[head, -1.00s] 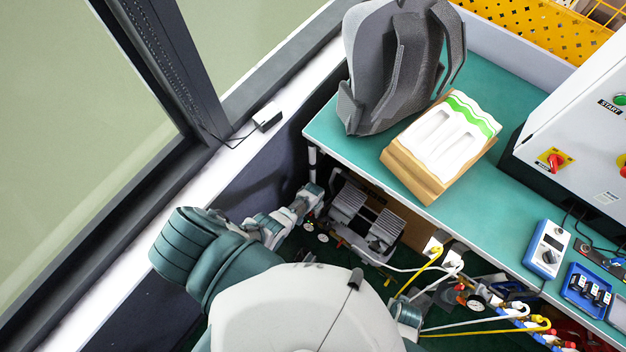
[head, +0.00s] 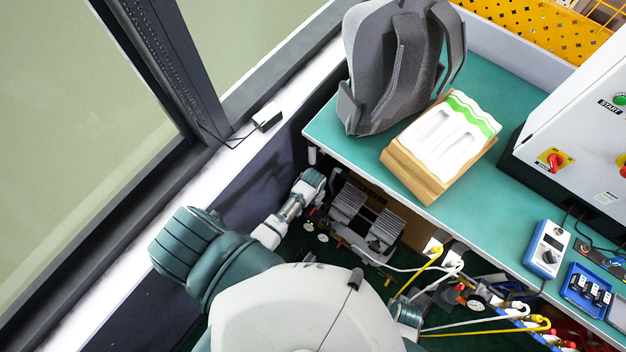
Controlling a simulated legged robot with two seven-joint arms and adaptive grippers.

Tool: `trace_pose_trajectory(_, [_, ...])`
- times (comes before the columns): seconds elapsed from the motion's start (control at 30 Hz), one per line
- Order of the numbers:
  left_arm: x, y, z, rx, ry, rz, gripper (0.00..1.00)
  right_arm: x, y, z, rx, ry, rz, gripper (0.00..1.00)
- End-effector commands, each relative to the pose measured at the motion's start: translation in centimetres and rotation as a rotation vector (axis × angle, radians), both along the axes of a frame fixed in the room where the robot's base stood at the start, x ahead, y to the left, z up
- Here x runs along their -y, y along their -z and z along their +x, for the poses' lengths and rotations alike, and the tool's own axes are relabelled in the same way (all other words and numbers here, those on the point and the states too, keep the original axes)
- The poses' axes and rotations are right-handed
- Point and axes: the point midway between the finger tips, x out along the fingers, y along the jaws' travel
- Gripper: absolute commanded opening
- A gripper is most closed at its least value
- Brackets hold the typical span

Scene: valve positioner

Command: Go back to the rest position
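My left arm comes in from the left, over the gap between the window wall and the bench. Its forearm reaches up and right, ending beside the bench's left corner. My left gripper (head: 313,209) is small and dark below the wrist, and I cannot make out whether its fingers are open or shut. No held object can be made out there. Of my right arm only a teal part near the bottom middle shows clearly; I cannot make out its gripper among the cables.
A green-topped bench (head: 345,145) carries a grey backpack (head: 385,75), a cardboard box with a white insert (head: 450,140), a blue meter (head: 547,248) and a control cabinet (head: 590,125). A grey ribbed device (head: 365,220) and cables (head: 430,265) lie below its edge. A window frame (head: 175,70) stands left.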

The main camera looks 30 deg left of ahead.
Motion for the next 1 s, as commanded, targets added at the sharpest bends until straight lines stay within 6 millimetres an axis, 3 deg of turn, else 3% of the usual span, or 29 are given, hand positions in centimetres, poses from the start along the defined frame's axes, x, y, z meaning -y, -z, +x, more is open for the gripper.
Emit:
trace_pose_trajectory(0.6, [0.0, 0.1, -0.5, -0.001, 0.002, 0.002, 0.35, 0.0, -0.1, 0.0, 0.000, 0.000, 0.000, 0.00])
trace_pose_trajectory(0.67, [-0.1, 0.9, -1.9, 0.005, 0.007, 0.008, 0.35, 0.0, 0.0, 0.1, 0.004, 0.000, 0.001, 0.00])
trace_pose_trajectory(0.83, [0.0, 4.5, -10.3, 0.067, 0.048, 0.023, 0.35, 0.2, 2.9, -1.4, -0.014, -0.004, -0.002, 0.00])
trace_pose_trajectory(0.9, [0.4, 5.5, -13.9, 0.096, 0.067, 0.019, 0.35, 0.3, 3.9, -2.1, -0.019, -0.005, -0.003, 0.00])
trace_pose_trajectory(1.0, [0.9, 6.3, -17.8, 0.129, 0.088, 0.006, 0.35, 0.4, 5.0, -2.7, -0.022, -0.007, -0.003, 0.00])
